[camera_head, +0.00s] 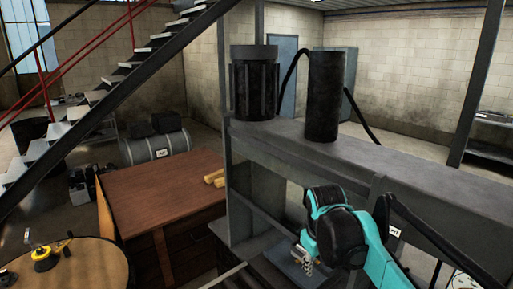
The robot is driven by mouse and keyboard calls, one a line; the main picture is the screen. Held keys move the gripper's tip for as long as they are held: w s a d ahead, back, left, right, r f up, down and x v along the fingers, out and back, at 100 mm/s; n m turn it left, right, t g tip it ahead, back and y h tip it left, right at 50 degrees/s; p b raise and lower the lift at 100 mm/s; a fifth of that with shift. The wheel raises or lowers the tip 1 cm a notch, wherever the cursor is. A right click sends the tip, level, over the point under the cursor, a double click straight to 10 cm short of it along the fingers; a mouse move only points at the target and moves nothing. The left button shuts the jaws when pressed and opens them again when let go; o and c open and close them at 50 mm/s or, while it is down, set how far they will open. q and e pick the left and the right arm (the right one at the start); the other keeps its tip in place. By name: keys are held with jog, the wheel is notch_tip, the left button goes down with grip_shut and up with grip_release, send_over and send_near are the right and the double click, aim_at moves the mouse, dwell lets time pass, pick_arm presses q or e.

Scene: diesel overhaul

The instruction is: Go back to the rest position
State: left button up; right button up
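My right arm comes in from the lower right, with teal and black links in front of a large grey machine frame. My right gripper (304,259) is a small metallic shape at the end of this arm, low in the picture and close to the frame's lower part. It is small and partly hidden by the black wrist joint, so I cannot tell whether its fingers are open or shut. I see nothing clearly held in it. My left gripper is not in view.
The grey frame's wide top beam (400,178) carries a black cylinder (324,95) and a black motor-like drum (254,88). A brown wooden workbench (150,198) stands left of it. A round wooden table (85,272) holds a yellow-and-black item (44,258). Stairs rise at the left.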

pick_arm(q)
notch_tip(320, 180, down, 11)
jog(key=b, duration=0.9)
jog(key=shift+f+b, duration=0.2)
jog(key=shift+b, duration=0.2)
pick_arm(e)
jog(key=s+f+m+t, duration=0.2)
jog(key=s+f, duration=0.6)
jog(key=f, duration=0.3)
jog(key=s+d+f+m+t+y, duration=0.1)
jog(key=s+f+m+t, duration=0.1)
jog(key=s+f, duration=0.7)
notch_tip(320, 180, down, 2)
jog(key=shift+f+m, duration=0.2)
jog(key=shift+m, duration=0.5)
